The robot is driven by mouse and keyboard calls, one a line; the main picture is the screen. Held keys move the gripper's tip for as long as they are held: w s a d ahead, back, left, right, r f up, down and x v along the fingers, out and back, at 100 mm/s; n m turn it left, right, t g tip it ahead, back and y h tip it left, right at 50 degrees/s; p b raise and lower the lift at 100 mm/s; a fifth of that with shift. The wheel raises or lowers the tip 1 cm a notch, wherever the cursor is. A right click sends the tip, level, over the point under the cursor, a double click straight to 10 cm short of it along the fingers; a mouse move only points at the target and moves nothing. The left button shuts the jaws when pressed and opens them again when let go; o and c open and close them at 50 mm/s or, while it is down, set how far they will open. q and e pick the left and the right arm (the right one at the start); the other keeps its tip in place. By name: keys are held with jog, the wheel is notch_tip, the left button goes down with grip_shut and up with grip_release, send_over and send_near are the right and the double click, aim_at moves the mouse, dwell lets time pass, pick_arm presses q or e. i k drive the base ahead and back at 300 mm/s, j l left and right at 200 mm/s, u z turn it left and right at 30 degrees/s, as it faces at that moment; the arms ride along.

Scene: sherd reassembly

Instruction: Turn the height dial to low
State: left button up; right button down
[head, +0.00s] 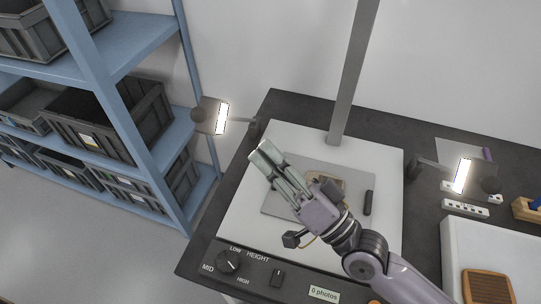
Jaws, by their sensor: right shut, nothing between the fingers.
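The height dial (228,262) is a round black knob on the dark front panel, at the lower left of the head view. LOW is printed above it, MID to its left and HIGH below right. A small pale mark shows on the knob, but I cannot tell its setting for sure. My right gripper (265,154) is shut and empty. It is over the white board of the photo stand, above and right of the dial and apart from it. My left gripper is not in view.
A black switch (277,278) and a "0 photos" display (323,294) sit right of the dial. A grey post (352,75) rises behind the board. Lit lamps (221,118) (461,176) flank it. A blue shelf with dark crates (150,110) stands left; a white tray (449,258) lies right.

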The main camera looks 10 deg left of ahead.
aim_at(228, 262)
jog(key=k, duration=1.5)
